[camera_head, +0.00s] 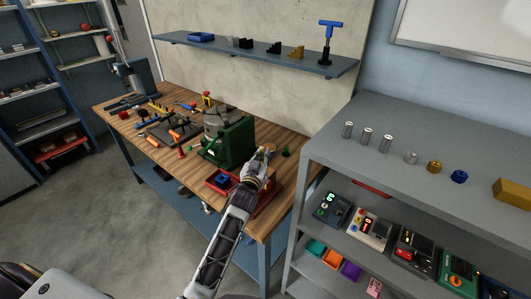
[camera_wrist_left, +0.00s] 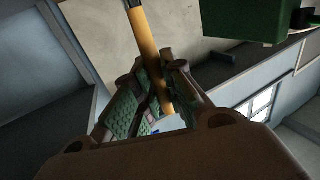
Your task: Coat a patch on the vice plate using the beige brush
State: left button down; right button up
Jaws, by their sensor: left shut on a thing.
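My left gripper (camera_head: 262,160) is over the right end of the wooden bench, just right of the green vice (camera_head: 232,143). In the left wrist view its two ribbed fingers (camera_wrist_left: 155,92) are shut on the beige brush (camera_wrist_left: 147,50). The brush's handle runs up from between the fingers to a dark end at the top edge. A green block, which looks like part of the vice (camera_wrist_left: 232,18), is at the upper right, apart from the brush. A grey plate-like piece (camera_head: 214,120) shows at the vice's top; its patch cannot be made out. My right gripper is not in view.
A red tray with a blue box (camera_head: 221,180) is at the bench's front edge, beside my left arm. Several tools crowd the bench left of the vice. A grey shelf unit (camera_head: 425,125) stands close on the right. A wall shelf (camera_head: 260,53) hangs above.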

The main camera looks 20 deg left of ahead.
pick_arm(q)
jog(key=shift+r, duration=0.1)
dwell(0.3)
jog(key=shift+r+p, duration=1.7)
jog(key=shift+r, duration=1.3)
jog(key=shift+r, duration=1.5)
